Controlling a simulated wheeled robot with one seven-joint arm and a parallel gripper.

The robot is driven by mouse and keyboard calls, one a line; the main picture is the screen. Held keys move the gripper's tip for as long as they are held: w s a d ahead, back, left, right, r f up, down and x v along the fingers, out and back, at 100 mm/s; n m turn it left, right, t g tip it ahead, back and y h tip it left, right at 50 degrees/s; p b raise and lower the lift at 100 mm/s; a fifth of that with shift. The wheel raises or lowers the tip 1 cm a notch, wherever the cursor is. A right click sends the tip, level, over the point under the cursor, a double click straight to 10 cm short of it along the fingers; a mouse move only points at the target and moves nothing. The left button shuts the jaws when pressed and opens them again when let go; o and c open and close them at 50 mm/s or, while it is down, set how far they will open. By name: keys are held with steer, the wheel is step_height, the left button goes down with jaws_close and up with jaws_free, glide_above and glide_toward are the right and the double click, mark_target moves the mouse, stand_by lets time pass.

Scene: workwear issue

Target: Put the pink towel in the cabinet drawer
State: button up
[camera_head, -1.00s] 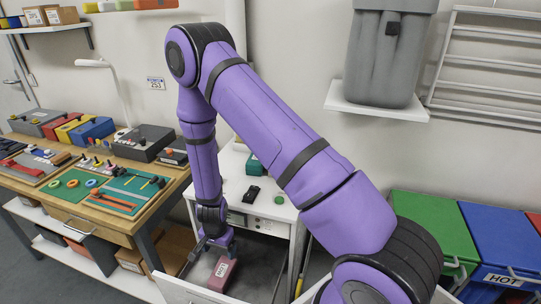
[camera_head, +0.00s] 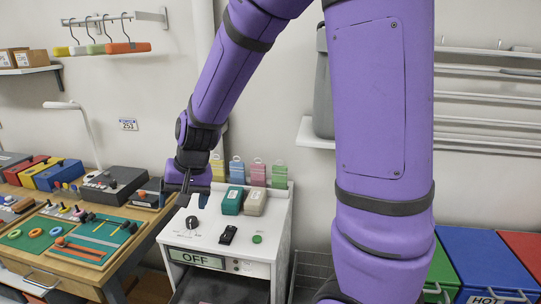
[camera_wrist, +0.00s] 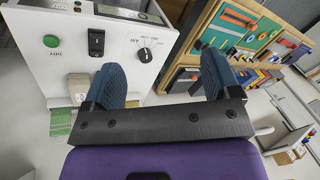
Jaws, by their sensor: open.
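My gripper (camera_head: 187,192) is raised over the left part of the white cabinet's top, its fingers apart and nothing between them. The wrist view also shows the gripper (camera_wrist: 165,82) with its two blue fingers spread and empty. The white cabinet (camera_head: 265,266) has an "OFF" display on its front. Its drawer (camera_head: 215,290) shows as an open dark space below the display, cut off by the frame's bottom. The labelled pink bundle seen earlier in the drawer, likely the pink towel, is not visible now.
On the cabinet top stand a teal block (camera_head: 232,201), a beige block (camera_head: 254,202), a knob (camera_head: 191,222) and a black switch (camera_head: 228,235). A workbench (camera_head: 133,250) is left; green and blue bins (camera_head: 490,265) are right. My arm hides part of the middle.

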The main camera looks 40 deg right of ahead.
steer(key=s+d+r+n+t+h, duration=0.1)
steer(key=s+d+r+n, duration=0.1)
steer(key=s+r, duration=0.6)
steer(key=s+d+r+n+t+h, duration=0.1)
steer(key=s+d+r, duration=0.4)
steer(key=s, duration=0.8)
step_height(320, 180, up, 3)
steer(key=shift+s+d+f+n, duration=0.1)
steer(key=shift+s+d+n, duration=0.2)
steer(key=shift+n, duration=0.4)
steer(key=shift+a, duration=0.1)
steer(key=shift+c, duration=0.3)
